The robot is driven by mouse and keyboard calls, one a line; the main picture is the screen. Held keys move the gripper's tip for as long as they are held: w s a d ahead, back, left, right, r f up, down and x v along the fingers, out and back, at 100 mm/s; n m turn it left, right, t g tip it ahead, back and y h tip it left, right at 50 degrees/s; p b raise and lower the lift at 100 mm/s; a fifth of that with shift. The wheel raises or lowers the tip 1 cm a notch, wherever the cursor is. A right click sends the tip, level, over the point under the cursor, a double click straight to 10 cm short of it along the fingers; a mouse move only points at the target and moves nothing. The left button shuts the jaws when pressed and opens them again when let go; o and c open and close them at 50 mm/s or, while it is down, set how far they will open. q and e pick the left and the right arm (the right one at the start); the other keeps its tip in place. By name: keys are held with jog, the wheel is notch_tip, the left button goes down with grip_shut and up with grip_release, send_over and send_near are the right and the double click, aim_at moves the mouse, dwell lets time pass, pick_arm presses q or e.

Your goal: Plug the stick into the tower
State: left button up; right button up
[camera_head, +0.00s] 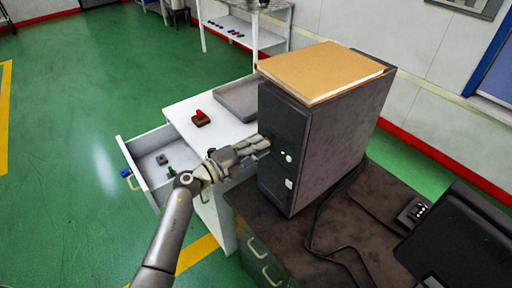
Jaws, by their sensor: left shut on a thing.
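The tower (326,139) is a dark grey computer case standing upright on the brown desk, with its front face toward the left. My left gripper (262,145) reaches in from the lower left, and its fingertips are at the tower's front face, level with the upper middle. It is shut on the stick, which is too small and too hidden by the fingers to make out. I cannot tell whether the stick is in a port. Small light spots show on the front just below the fingertips. My right gripper is out of view.
An open drawer (145,147) holds small items. Cables and a black monitor (462,245) are on the right.

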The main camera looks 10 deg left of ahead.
pick_arm(q)
jog(key=o, duration=0.8)
jog(key=shift+s+a, duration=0.1)
